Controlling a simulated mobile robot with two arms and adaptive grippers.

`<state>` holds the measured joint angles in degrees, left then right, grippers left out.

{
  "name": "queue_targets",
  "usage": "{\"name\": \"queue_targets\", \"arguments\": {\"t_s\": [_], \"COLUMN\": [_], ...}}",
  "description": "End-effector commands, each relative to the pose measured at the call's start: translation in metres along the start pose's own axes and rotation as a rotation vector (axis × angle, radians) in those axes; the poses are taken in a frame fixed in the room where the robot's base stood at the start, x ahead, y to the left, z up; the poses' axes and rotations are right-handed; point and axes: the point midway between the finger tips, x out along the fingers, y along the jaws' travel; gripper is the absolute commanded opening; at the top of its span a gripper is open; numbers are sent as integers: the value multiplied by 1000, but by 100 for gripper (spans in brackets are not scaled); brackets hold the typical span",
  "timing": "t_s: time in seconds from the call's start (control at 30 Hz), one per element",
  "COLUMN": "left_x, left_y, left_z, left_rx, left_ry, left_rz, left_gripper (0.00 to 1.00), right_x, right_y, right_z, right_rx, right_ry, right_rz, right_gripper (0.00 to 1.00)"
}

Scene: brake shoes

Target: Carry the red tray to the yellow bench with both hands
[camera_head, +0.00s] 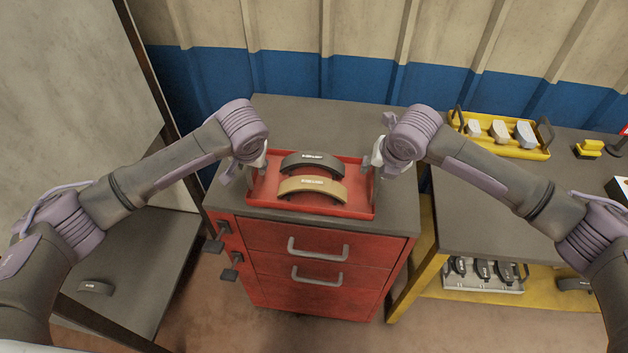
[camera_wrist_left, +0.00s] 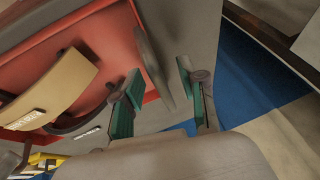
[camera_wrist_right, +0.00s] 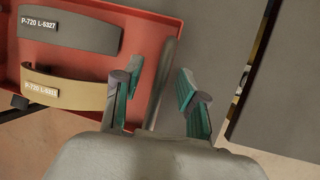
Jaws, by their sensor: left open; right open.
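The red tray (camera_head: 328,208) lies on the grey top of a red drawer cabinet. It holds a dark brake shoe (camera_head: 312,163) and a tan brake shoe (camera_head: 312,188). My left gripper (camera_head: 257,163) is open at the tray's left end; in the left wrist view its fingers (camera_wrist_left: 160,100) stand either side of a grey handle (camera_wrist_left: 152,65). My right gripper (camera_head: 375,160) is open at the right end; in the right wrist view its fingers (camera_wrist_right: 160,100) stand either side of the other handle (camera_wrist_right: 162,82). The yellow bench (camera_head: 430,265) with a grey top is at the right.
On the bench stand a yellow tray (camera_head: 541,154) with several light pads and a small yellow object (camera_head: 588,148). A light tray (camera_head: 484,286) of dark shoes sits on its lower shelf. The bench top's near left part is clear. A red cabinet (camera_head: 310,262) supports the tray.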

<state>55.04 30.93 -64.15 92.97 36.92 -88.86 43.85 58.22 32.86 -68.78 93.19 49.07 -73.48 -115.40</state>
Motion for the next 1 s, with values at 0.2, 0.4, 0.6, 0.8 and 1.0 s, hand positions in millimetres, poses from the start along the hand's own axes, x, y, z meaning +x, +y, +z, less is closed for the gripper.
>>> {"name": "queue_targets", "arguments": {"t_s": [0.2,0.4,0.6,0.8,1.0], "left_x": [2,2,2,2,1], "left_y": [0,0,0,0,0], "left_z": [0,0,0,0,0], "left_rx": [0,0,0,0,0], "left_ry": [0,0,0,0,0], "left_rz": [0,0,0,0,0], "left_gripper": [41,25,0,0,0], "right_x": [2,2,2,2,2], "right_y": [0,0,0,0,0], "right_z": [0,0,0,0,0], "right_rx": [-1,0,0,0,1], "right_ry": [0,0,0,0,0], "right_rz": [0,0,0,-1,-1], "right_gripper": [41,25,0,0,0]}}
